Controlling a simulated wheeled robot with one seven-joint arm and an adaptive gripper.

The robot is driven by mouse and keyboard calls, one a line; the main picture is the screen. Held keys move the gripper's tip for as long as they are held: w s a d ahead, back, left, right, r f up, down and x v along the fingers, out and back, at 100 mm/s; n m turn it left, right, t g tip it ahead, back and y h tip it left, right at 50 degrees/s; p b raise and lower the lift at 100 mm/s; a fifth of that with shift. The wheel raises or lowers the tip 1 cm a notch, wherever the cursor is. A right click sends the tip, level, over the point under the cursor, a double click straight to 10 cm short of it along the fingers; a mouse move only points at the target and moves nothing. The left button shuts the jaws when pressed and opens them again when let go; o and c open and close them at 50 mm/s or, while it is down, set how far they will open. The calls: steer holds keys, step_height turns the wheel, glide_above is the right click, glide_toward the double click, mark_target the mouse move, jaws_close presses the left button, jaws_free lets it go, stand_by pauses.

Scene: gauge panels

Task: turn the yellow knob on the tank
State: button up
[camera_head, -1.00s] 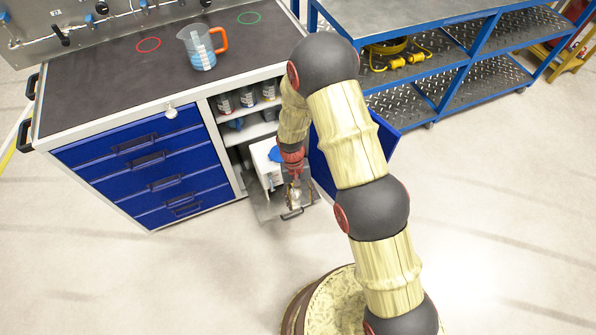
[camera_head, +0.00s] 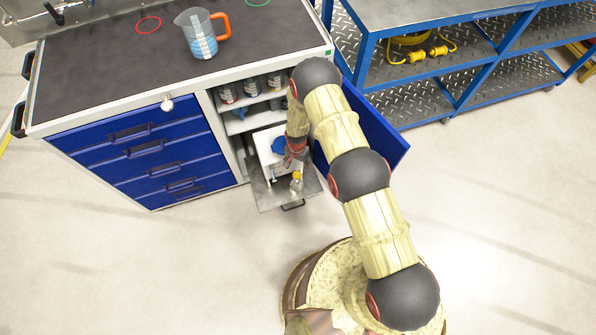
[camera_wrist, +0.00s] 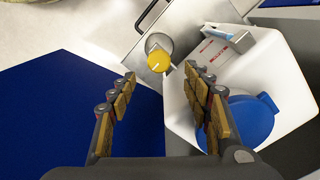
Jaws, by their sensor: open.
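The yellow knob (camera_wrist: 158,60) has a white line on its face and sits beyond my fingertips in the wrist view. It also shows small at the front of the pulled-out tray (camera_head: 296,176). The white tank (camera_wrist: 285,85) with a blue lid (camera_wrist: 252,122) stands beside it, to the right in the wrist view. My gripper (camera_wrist: 160,75) is open, its two padded fingers apart, with the knob's lower edge near the gap between the tips. The right finger overlaps the tank and lid in view; contact cannot be told. In the head view my gripper is partly hidden by my arm.
The metal tray (camera_head: 275,198) sticks out from the cabinet below shelves of jars (camera_head: 252,88). An open blue door (camera_head: 375,125) stands close on the right. Blue drawers (camera_head: 150,160) are on the left. A beaker (camera_head: 200,40) stands on the bench top. Floor in front is clear.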

mark_target(297, 174)
step_height(297, 174, down, 8)
steer(key=shift+r+b, duration=0.15)
steer(key=shift+b, duration=1)
steer(key=c, duration=1.2)
